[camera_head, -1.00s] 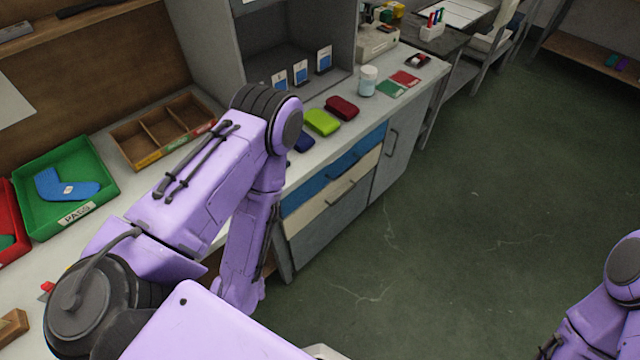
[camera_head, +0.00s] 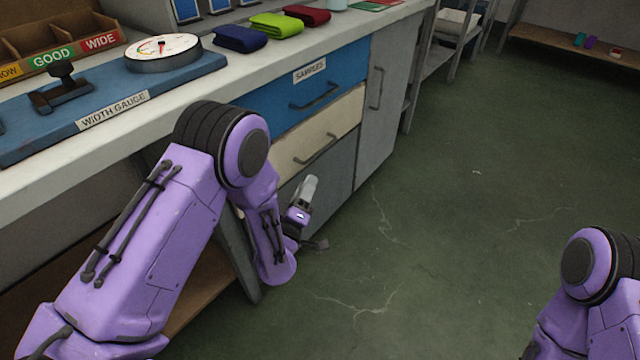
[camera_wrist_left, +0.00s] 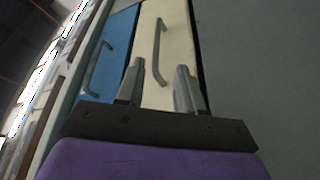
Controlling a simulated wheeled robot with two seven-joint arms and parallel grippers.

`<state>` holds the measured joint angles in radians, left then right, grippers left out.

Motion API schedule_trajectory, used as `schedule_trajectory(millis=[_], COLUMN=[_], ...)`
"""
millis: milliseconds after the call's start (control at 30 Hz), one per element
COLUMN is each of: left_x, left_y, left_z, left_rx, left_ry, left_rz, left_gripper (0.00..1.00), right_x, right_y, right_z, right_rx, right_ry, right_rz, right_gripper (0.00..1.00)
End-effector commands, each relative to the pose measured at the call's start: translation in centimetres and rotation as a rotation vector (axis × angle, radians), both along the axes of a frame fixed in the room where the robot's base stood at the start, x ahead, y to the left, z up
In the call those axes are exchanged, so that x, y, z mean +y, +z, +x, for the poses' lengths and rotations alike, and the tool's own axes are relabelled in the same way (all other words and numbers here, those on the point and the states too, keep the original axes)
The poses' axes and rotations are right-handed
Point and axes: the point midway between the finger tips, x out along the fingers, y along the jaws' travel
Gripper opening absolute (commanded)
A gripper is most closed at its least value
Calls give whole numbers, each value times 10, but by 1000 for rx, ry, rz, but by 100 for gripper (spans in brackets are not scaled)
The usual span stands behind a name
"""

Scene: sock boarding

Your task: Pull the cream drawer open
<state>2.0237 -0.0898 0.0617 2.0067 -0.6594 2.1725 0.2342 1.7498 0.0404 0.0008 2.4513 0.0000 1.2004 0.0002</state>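The cream drawer (camera_head: 292,147) sits below the blue SAMPLES drawer (camera_head: 290,95) and looks closed. Its grey bar handle (camera_head: 318,150) also shows in the left wrist view (camera_wrist_left: 157,45). My left gripper (camera_head: 317,212) is below and in front of the cream drawer, partly hidden by my arm. In the left wrist view its two fingers (camera_wrist_left: 160,66) stand apart, with the cream handle lying ahead between them, not gripped. My right arm (camera_head: 585,290) shows at the lower right; its gripper is out of view.
A grey drawer front (camera_head: 335,185) lies below the cream one, and a grey cupboard door (camera_head: 385,90) stands to its right. The counter above holds a width gauge (camera_head: 110,105) and several coloured folded items. The green floor (camera_head: 450,210) in front is clear.

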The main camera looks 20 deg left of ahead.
Motion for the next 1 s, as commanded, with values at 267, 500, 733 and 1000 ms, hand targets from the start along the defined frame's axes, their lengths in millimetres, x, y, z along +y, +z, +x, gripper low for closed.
schedule_trajectory(millis=[267, 500, 733, 1000], left_x=[-1, -1, -2, -2], left_y=[9, 18, 23, 23], left_z=[37, 87, 106, 106], left_rx=[-32, -27, -24, -23], left_ry=[-2, -2, -4, -4], left_rz=[-20, -16, -16, -15], left_gripper=[37, 37, 37, 18], right_x=[0, 1, 1, 1], right_y=[-11, -20, -22, -22], right_z=[0, -1, -1, -1], right_rx=[0, 1, 1, 1], right_ry=[-1, -1, -2, -2], right_rz=[0, 2, 3, 3], right_gripper=[43, 43, 43, 43])
